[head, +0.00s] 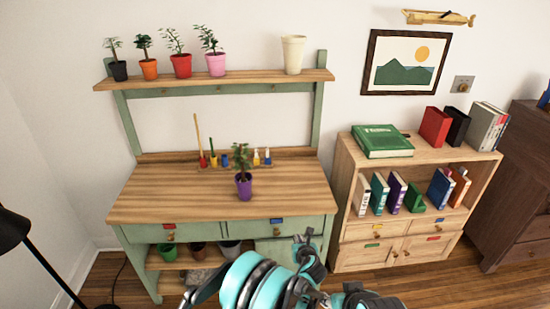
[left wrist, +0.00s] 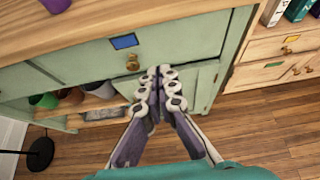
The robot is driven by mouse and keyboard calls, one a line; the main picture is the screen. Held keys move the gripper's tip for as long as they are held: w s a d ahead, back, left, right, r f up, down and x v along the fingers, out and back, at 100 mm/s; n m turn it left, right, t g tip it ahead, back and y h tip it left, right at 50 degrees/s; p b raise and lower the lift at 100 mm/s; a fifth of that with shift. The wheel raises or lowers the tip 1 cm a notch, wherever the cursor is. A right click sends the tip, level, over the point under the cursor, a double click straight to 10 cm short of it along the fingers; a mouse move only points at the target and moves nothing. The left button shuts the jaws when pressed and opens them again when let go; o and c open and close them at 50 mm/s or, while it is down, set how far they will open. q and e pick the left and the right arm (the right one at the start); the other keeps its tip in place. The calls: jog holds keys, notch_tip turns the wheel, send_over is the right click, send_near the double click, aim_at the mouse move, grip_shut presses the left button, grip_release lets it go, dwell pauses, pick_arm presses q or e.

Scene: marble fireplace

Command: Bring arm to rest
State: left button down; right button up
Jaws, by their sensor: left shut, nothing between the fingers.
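My left gripper (head: 306,240) is at the bottom middle of the head view, in front of the green workbench with the wooden top (head: 160,190). In the left wrist view my left gripper (left wrist: 160,72) points at the bench front, just below a drawer knob (left wrist: 132,62). Its fingers are together, with nothing between them. I cannot tell whether the fingertips touch the bench front. My right gripper is not in view.
A purple pot with a plant (head: 243,186) stands on the worktop. Several potted plants stand on the shelf (head: 255,79) above. A low bookcase (head: 350,155) stands to the right and a black lamp (head: 12,230) to the left. Wooden floor (left wrist: 265,140) is clear in front.

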pick_arm(q)
jog(key=s+a+r+n+g, duration=0.1)
jog(key=s+a+r+n, duration=0.2)
jog(key=a+r+n, duration=0.3)
jog(key=s+a+r+n+g+y, duration=0.1)
jog(key=s+a+r+n, duration=0.1)
jog(key=a+r+n, duration=0.4)
jog(key=s+a+r+n+g, duration=0.1)
jog(key=s+a+r+n, duration=0.25)
jog(key=a+r, duration=0.4)
jog(key=s+a+n, duration=0.4)
jog(key=s+n, duration=0.2)
jog(key=s, duration=0.2)
jog(key=s+a+n+g, duration=0.1)
jog(key=s+a+n, duration=0.3)
jog(key=s+n, duration=0.3)
jog(key=s+a+n+h, duration=0.1)
jog(key=s+a+n, duration=0.4)
jog(key=s, duration=0.5)
jog(key=shift+s+r+n+g, duration=0.15)
jog(key=shift+r+n+g, duration=0.25)
jog(key=shift+n, duration=0.75)
